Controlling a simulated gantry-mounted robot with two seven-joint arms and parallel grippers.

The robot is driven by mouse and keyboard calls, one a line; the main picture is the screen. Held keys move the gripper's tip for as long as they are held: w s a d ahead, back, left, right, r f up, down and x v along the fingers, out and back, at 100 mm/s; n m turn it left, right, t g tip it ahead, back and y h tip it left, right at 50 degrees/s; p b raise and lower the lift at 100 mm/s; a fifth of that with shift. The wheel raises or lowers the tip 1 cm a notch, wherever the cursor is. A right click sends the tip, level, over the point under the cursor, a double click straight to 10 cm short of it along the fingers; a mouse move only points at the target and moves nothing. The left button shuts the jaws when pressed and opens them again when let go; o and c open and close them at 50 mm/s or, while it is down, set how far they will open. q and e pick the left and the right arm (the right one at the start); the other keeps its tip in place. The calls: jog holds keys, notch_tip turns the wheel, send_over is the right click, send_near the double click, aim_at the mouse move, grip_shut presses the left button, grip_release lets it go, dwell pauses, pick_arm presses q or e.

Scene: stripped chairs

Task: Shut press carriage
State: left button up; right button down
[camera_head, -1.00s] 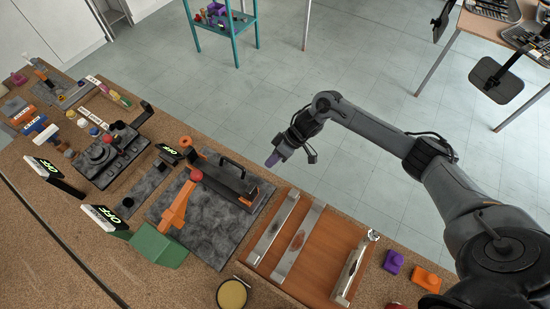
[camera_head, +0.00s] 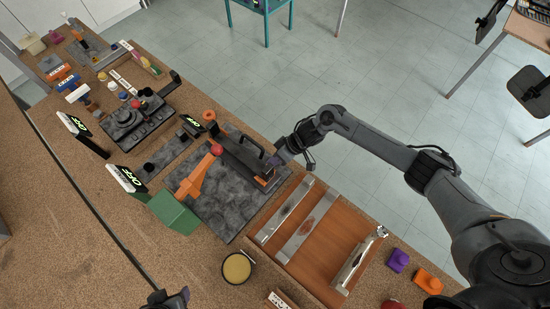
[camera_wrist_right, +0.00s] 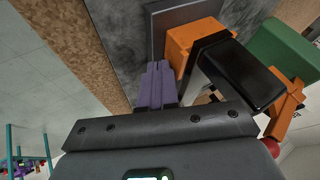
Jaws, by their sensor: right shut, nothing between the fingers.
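The press stands on a dark marbled plate (camera_head: 225,205) in the head view. Its long black carriage (camera_head: 240,153) has a raised handle and orange end parts (camera_head: 268,180); an orange lever (camera_head: 196,178) with a red knob lies beside it. My right gripper (camera_head: 277,161) is at the carriage's near right end. In the right wrist view its purple fingers (camera_wrist_right: 159,84) are together and empty, close beside an orange block (camera_wrist_right: 192,42); I cannot tell whether they touch. A dark part at the bottom edge (camera_head: 168,299) seems to be my left gripper, mostly cut off.
A wooden board with metal rails (camera_head: 318,245) lies right of the press. A round yellow-topped dish (camera_head: 237,268) is in front. Open floor lies behind the bench.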

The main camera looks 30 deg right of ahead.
jog(key=shift+s+a+r+p, duration=0.1)
jog(key=shift+s+a+p, duration=0.05)
jog(key=shift+a+p, duration=0.25)
jog(key=s+a+p, duration=0.1)
jog(key=a, duration=0.1)
jog(key=s+a+p, duration=0.1)
jog(key=a+p, duration=0.1)
jog(key=a, duration=0.1)
jog(key=s+a+p, duration=0.1)
jog(key=a+p, duration=0.1)
jog(key=a, duration=0.1)
jog(key=shift+r, duration=0.25)
jog(key=s+a+p, duration=0.1)
jog(key=a, duration=0.2)
jog(key=s+a+p, duration=0.1)
jog(key=a, duration=0.2)
jog(key=s+a+p, duration=0.1)
jog(key=a, duration=0.2)
jog(key=shift+a+f, duration=0.2)
jog(key=shift+f, duration=0.05)
jog(key=shift+s+a, duration=0.15)
jog(key=shift+a, duration=0.2)
jog(key=shift+f, duration=0.15)
jog(key=shift+d, duration=0.15)
